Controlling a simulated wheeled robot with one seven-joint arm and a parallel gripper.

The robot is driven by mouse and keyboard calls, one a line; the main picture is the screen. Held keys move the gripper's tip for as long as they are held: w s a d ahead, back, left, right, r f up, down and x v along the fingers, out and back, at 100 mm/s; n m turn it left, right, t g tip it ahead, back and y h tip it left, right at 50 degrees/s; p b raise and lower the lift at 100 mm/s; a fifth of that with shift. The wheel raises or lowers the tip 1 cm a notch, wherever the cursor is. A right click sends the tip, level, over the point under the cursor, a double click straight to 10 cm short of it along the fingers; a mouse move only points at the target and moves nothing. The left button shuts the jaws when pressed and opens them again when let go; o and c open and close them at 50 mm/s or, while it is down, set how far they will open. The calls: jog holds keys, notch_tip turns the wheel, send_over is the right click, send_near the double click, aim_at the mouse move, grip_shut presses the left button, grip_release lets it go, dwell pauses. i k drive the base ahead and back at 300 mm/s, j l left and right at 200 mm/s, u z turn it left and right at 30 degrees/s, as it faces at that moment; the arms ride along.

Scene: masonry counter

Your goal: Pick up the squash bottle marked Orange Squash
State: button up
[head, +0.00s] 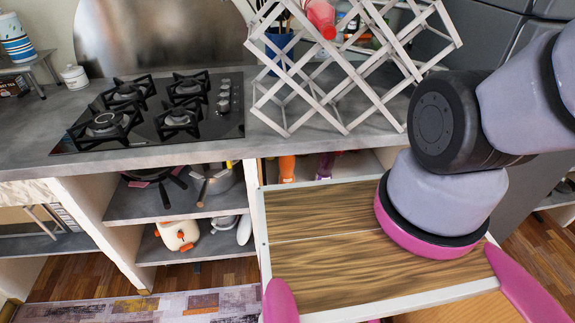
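An orange bottle (287,168) stands in the open space under the counter, behind the wood-grained surface. Its upper part is cut off by the counter edge, and I can read no marking on it. A purple bottle (325,165) stands to its right, also partly hidden. I cannot tell which bottle is marked Orange Squash. My arm crosses the right side and leaves the picture at the right edge.
A wood-grained surface with a pale rim (262,215) juts out below the counter (60,115). A lattice rack (350,70) stands on the counter, right of the black hob (150,110). Shelves at left hold pans (212,180) and a white-and-orange item (178,234).

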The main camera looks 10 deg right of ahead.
aim_at(286, 164)
jog(key=k+j, duration=1)
jog(key=j+z, duration=0.05)
